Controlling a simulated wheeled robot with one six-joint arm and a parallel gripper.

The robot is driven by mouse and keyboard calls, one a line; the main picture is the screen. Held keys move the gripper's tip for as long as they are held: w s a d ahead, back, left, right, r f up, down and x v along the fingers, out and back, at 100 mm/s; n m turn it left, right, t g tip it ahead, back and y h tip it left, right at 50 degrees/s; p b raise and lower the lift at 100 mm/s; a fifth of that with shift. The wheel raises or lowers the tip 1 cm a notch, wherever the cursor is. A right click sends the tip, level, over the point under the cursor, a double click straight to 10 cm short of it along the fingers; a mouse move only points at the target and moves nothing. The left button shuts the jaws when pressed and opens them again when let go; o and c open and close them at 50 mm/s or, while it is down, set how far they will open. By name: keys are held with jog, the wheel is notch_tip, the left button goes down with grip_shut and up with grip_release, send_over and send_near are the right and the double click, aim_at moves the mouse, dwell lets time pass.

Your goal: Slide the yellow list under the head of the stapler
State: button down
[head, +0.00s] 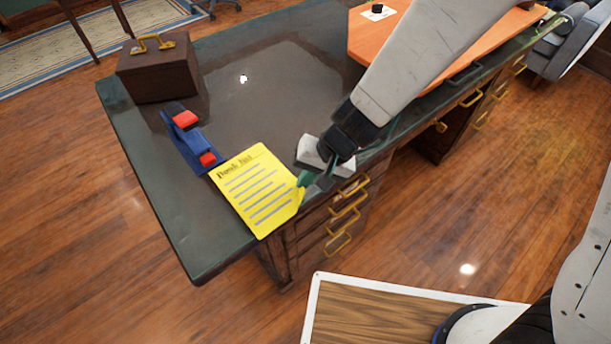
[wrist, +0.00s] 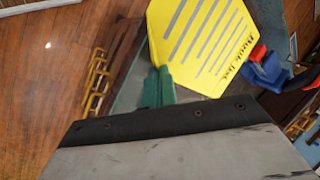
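The yellow list (head: 255,190) lies on the dark desktop by its front edge, its titled end toward the stapler. The blue stapler (head: 190,140) with red ends stands just beyond that end; its near red end is very close to the list's corner. No part of the list is seen under the stapler's head. My gripper (head: 305,179) is at the list's right edge, its green fingers together on the paper's margin. The wrist view shows the fingers (wrist: 160,84) closed at the edge of the list (wrist: 200,45), with the stapler (wrist: 263,66) at the far end.
A dark brown box (head: 158,72) with a yellow handle stands behind the stapler. An orange board (head: 385,40) lies at the back right of the desk (head: 255,110). Drawers with yellow handles (head: 345,210) are below the front edge. The desktop's middle is clear.

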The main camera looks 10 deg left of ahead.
jog(key=shift+w+a+f, duration=0.45)
jog(key=shift+a+f, duration=0.15)
jog(key=shift+f, duration=0.15)
jog(key=shift+w+a+f, duration=0.4)
jog(key=shift+a+f, duration=0.15)
jog(key=shift+f, duration=0.2)
jog(key=shift+w+a, duration=0.95)
jog(key=shift+a, duration=0.2)
jog(key=shift+w+a, duration=0.9)
jog(key=shift+a, duration=0.2)
jog(key=shift+a, duration=0.1)
jog(key=c, duration=1.6)
grip_release()
jog(key=shift+c, duration=0.2)
jog(key=shift+r, duration=0.1)
jog(key=v, duration=0.7)
jog(key=shift+r, duration=0.3)
